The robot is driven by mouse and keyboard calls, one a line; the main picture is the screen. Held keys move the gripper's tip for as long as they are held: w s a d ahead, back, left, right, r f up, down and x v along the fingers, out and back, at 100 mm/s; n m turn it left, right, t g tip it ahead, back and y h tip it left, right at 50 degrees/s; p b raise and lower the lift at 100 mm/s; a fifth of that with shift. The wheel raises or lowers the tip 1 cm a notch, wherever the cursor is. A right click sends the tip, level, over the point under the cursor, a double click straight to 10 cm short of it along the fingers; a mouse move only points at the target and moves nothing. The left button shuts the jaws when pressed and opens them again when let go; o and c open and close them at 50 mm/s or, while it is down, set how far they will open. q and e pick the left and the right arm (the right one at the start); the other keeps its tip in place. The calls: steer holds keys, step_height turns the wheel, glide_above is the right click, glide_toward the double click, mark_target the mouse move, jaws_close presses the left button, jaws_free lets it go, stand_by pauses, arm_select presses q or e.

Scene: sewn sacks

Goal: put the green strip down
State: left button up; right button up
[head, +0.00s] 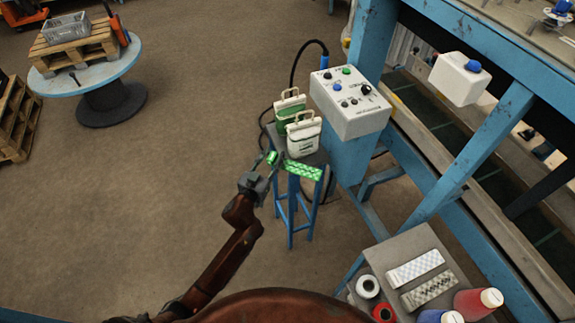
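The green strip (303,170) has a pale pattern and shows at the front edge of a small blue stool. Its left end shows past the fingers of my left gripper (268,167), which is shut on it near that end. The strip reaches right from the fingers, over or just above the front of the stool top; I cannot tell whether it touches. My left arm comes up from the bottom left. My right gripper is not in view.
Two green and white handled containers (303,136) stand on the stool (290,209), filling much of its top. A grey control box (350,102) is close behind right. A side table (405,247) at the lower right holds two pale strips (415,268), spools and bottles.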

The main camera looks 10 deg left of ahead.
arm_select(q)
jaws_close()
stand_by(0.3)
